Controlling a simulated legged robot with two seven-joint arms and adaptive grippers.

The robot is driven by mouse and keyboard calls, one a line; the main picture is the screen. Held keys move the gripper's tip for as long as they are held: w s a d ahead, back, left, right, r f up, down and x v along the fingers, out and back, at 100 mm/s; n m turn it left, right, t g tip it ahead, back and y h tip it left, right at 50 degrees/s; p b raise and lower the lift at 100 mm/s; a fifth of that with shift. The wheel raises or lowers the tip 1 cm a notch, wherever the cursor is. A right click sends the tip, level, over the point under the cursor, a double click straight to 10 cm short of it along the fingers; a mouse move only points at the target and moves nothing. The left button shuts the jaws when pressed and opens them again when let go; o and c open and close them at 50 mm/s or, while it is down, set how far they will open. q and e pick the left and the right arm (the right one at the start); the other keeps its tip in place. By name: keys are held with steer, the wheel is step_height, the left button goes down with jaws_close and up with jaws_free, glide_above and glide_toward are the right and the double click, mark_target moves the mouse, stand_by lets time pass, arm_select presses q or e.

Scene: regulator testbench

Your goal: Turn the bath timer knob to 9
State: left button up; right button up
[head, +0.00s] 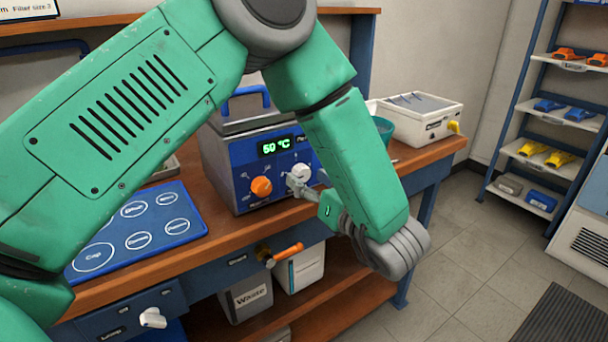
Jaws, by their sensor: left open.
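The water bath (223,165) stands on the bench with a blue front panel and a lit display (276,147) that reads 50 °C. An orange knob (261,187) is at the panel's left. A white knob (301,171) is to its right, partly covered by my gripper; it appears to be the timer knob, but its scale is too small and hidden to read. My left gripper (293,183) is open, with its fingertips at the white knob's lower edge. I cannot tell whether they touch it. My right gripper is out of view.
A blue mat (190,205) with labelled circles lies left of the bath. A teal bowl (383,128) and a white box (425,118) stand to the right. An orange-handled valve (285,254) sticks out below the bench edge, above a waste bin (246,300).

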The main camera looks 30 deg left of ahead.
arm_select(q)
steer(key=shift+x, duration=1)
steer(key=shift+a, duration=0.1)
steer(key=c, duration=1.2)
steer(key=shift+o, duration=0.2)
